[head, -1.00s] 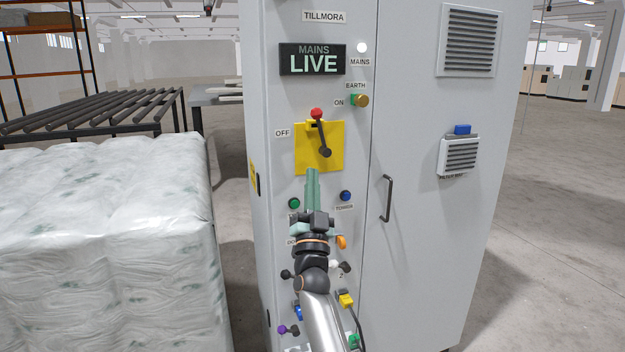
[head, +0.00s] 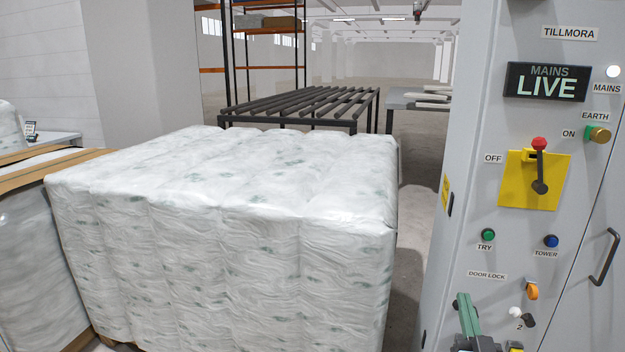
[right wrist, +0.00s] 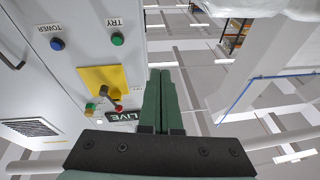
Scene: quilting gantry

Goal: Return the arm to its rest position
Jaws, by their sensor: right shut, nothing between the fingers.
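My right gripper (head: 466,315) shows at the bottom right of the head view, in front of the grey cabinet (head: 470,180). Its green fingers are together and empty. In the right wrist view the closed fingers (right wrist: 162,100) point up the picture, beside the cabinet face and apart from its controls. The red-knobbed handle (head: 539,165) on the yellow plate (head: 517,185) stands clear of the gripper. My left gripper is not in view.
A wrapped white pallet load (head: 230,230) fills the middle and left. A roller table (head: 300,103) and a rack stand behind it. A narrow floor gap (head: 412,210) lies between load and cabinet.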

